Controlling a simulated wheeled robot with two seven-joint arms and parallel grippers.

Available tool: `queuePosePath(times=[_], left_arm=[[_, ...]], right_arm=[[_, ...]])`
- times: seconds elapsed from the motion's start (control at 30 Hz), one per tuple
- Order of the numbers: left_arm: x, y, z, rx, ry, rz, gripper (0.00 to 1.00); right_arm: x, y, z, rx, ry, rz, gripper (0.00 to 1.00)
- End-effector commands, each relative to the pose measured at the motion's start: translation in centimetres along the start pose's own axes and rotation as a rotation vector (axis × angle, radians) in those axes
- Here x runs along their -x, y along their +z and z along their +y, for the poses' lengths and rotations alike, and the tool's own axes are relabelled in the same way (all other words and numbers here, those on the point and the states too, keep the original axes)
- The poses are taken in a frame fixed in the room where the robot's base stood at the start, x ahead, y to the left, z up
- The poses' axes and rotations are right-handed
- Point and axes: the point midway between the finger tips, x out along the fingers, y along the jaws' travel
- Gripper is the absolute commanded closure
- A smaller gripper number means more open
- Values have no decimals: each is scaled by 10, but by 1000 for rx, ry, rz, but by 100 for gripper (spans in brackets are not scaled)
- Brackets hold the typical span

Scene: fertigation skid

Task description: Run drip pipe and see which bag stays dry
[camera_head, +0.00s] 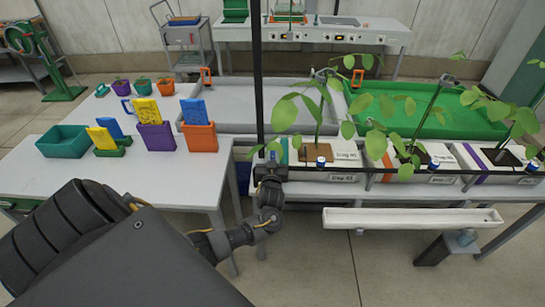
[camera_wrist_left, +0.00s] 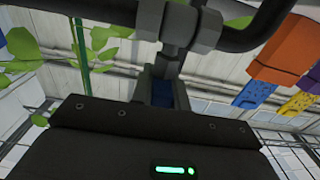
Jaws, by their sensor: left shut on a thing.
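My left gripper (camera_head: 268,170) is at the black drip pipe (camera_head: 258,75), near the foot of its upright part. In the left wrist view it is shut on a small blue valve handle (camera_wrist_left: 162,92) under a dark pipe fitting (camera_wrist_left: 180,30); the jaws hide most of the handle. To the right stand three white grow bags, the left (camera_head: 343,153), middle (camera_head: 405,155) and right (camera_head: 500,158), each with a leafy plant. Blue-capped pieces (camera_head: 320,162) sit along the pipe before them. I cannot tell whether any bag is wet. My right gripper is not in view.
A white gutter (camera_head: 412,218) runs below the bags. The left table (camera_head: 90,185) holds a teal bin (camera_head: 66,141) and colored boxes with packets. A grey tray (camera_head: 255,98) and a green tray (camera_head: 425,110) lie behind. Leaves overhang the bags.

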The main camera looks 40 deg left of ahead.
Motion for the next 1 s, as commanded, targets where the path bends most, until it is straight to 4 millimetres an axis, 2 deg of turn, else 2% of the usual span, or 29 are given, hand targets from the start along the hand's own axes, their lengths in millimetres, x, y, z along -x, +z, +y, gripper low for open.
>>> queuePosePath(times=[0.3,0.33,0.5,0.8,0.87,1.0], left_arm=[[0,0,-2,0,16,0,100],[0,0,-1,0,16,0,81],[0,0,0,0,17,0,62],[3,0,0,1,19,0,62],[8,1,0,2,20,-1,62],[31,2,-1,4,19,-3,62]], right_arm=[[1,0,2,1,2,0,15],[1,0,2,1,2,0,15],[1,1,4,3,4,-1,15],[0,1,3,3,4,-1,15],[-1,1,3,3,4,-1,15],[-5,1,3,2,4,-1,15]])
